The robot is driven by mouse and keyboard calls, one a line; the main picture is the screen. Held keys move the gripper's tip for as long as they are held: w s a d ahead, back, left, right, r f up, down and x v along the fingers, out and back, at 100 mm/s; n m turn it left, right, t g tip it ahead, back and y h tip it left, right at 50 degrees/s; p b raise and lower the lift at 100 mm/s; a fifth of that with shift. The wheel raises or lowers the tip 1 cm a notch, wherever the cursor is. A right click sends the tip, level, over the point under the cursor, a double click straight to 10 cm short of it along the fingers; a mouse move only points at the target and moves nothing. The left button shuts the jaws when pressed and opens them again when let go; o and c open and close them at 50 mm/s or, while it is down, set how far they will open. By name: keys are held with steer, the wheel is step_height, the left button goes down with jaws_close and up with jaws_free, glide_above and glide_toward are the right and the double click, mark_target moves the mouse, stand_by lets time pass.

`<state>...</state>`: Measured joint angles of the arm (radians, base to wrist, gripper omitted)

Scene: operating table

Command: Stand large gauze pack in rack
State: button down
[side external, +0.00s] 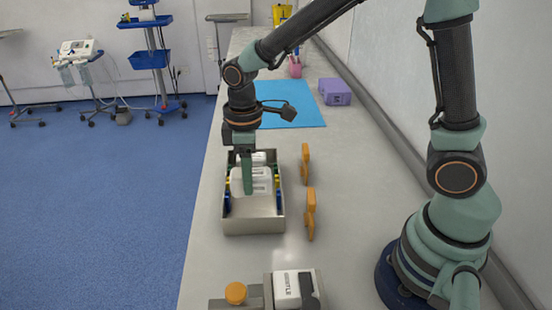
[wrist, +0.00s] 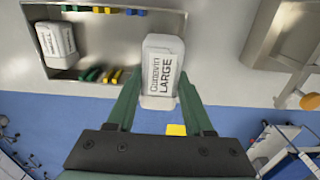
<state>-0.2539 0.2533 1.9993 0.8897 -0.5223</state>
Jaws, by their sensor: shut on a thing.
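My gripper (side external: 247,185) is shut on the large gauze pack (side external: 262,180), a white block. The wrist view shows the same pack (wrist: 161,65), its label reading LARGE, between the two green fingers of my gripper (wrist: 160,92). The rack is a metal tray (side external: 253,226) with blue, green and yellow pegs along its sides. The held pack appears over the tray in the side view and overlaps one end of the tray (wrist: 75,88) in the wrist view. I cannot tell its height or whether it touches. Another white pack (wrist: 55,40) is inside the tray at the other end.
A metal holder (side external: 268,288) with a white labelled pack (side external: 293,287) and an orange knob (side external: 236,293) is at the near edge. Two orange pieces (side external: 311,213) are right of the tray. A blue sheet (side external: 300,100) and purple box (side external: 335,91) lie beyond.

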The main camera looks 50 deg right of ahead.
steer(key=shift+f, duration=4.45)
steer(key=shift+c, duration=1)
jaws_free()
step_height(320, 180, up, 12)
steer(key=shift+r, duration=0.1)
steer(key=s+d+r+m+t, duration=0.5)
steer(key=s+d+r+m, duration=0.3)
steer(key=d+r+m, duration=0.1)
steer(key=shift+d+r+t, duration=0.25)
steer(key=shift+t, duration=0.05)
